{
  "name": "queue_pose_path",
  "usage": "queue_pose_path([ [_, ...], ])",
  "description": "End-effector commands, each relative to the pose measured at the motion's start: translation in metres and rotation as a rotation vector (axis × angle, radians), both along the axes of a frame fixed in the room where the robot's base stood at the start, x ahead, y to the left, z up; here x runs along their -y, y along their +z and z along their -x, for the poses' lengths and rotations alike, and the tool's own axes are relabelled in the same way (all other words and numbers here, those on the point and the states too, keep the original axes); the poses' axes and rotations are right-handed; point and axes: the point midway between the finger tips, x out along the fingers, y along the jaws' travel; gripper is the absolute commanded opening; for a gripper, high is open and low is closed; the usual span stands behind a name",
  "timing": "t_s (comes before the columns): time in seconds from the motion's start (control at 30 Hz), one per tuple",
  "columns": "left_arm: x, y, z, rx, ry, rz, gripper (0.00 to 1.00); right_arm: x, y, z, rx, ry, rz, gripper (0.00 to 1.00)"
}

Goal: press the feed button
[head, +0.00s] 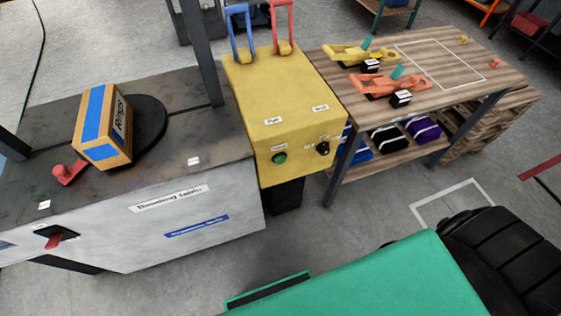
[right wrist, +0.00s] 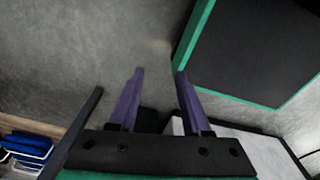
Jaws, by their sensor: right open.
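A round green button (head: 279,158) sits at the left of the front face of the yellow control box (head: 283,100). A small label is above it, too small to read surely. A black knob (head: 323,148) is on the same face, to its right. In the right wrist view my right gripper (right wrist: 160,73) is open, its two purple fingers apart with nothing between them and grey floor beyond. The button does not show in that view. Neither gripper shows in the head view, so their distance to the button cannot be told.
A blue lever (head: 240,30) and a red lever (head: 282,28) stand on the box. Left is a grey table (head: 190,125) with a taped carton (head: 104,125) on a black disc. Right is a wooden bench (head: 440,85) with orange and yellow tools.

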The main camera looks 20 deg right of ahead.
Motion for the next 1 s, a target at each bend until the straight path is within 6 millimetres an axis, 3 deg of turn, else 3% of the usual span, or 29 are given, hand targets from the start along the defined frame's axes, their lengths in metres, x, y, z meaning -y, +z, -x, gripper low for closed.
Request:
queue_pose_path([
  [0.03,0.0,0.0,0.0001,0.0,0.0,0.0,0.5,0.0,0.0,0.0,0.0,0.0,0.0,0.27],
  [0.1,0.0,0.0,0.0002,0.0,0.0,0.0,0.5,0.0,0.0,0.0,0.0,0.0,0.0,0.0],
  [1.0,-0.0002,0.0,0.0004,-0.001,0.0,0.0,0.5,0.0004,0.0,-0.0001,0.0,0.0,0.001,0.0],
])
